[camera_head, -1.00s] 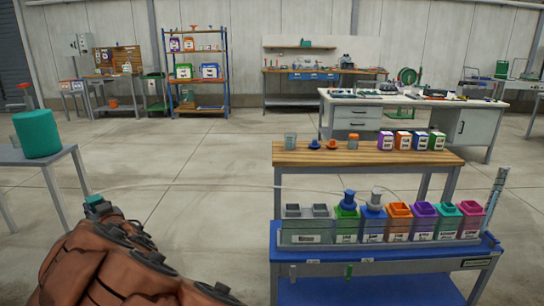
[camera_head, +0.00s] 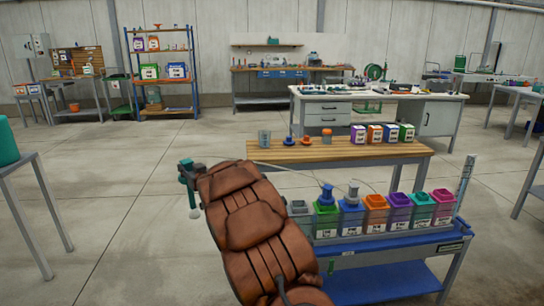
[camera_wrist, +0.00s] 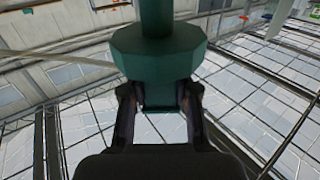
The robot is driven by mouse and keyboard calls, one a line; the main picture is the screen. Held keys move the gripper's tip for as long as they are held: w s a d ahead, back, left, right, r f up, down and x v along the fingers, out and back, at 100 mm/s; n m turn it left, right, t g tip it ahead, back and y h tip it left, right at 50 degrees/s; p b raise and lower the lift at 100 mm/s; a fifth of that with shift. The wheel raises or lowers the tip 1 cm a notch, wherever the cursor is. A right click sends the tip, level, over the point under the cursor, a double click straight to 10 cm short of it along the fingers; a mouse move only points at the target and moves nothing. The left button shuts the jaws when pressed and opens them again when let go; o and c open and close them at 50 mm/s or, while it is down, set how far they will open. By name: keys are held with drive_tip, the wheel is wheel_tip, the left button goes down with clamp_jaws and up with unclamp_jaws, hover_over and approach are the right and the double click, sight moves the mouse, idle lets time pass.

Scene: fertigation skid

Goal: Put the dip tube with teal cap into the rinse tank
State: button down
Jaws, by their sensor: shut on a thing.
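My gripper (camera_wrist: 160,108) is shut on the teal cap (camera_wrist: 158,62) of the dip tube, close up in the wrist view. In the head view the teal cap (camera_head: 187,172) is at the end of my brown-sleeved arm, left of the wooden bench, with a pale end hanging below it. A thin pale line curves from near my gripper toward the tanks. The row of tanks stands on the blue cart: green (camera_head: 326,220), blue (camera_head: 351,218), orange (camera_head: 375,214), purple (camera_head: 399,210), teal (camera_head: 421,208) and pink (camera_head: 443,205). Their labels are too small to read, so I cannot tell which is the rinse tank.
Blue-topped and grey-topped caps stand in the green and blue tanks. My arm hides the cart's left end. The wooden bench (camera_head: 290,152) behind holds several boxes and small parts. A grey table (camera_head: 20,165) stands at far left. Open floor lies between.

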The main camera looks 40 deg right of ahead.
drive_tip(key=s+d+m+h, duration=0.1)
drive_tip(key=s+d, duration=0.3)
drive_tip(key=d, duration=0.6)
drive_tip(key=s+d+m+h, duration=0.1)
drive_tip(key=s+d+h, duration=0.15)
drive_tip(key=d, duration=0.65)
drive_tip(key=s+d+m+h, duration=0.1)
drive_tip(key=s+d, duration=0.4)
drive_tip(key=d, duration=0.5)
wheel_tip(320, 180, down, 18)
drive_tip(key=b, duration=0.8)
drive_tip(key=shift+w+a+g, duration=0.15)
drive_tip(key=shift+w+g, duration=0.1)
drive_tip(key=shift+g, duration=0.15)
drive_tip(key=shift+y, duration=0.25)
drive_tip(key=c, duration=0.8)
unclamp_jaws()
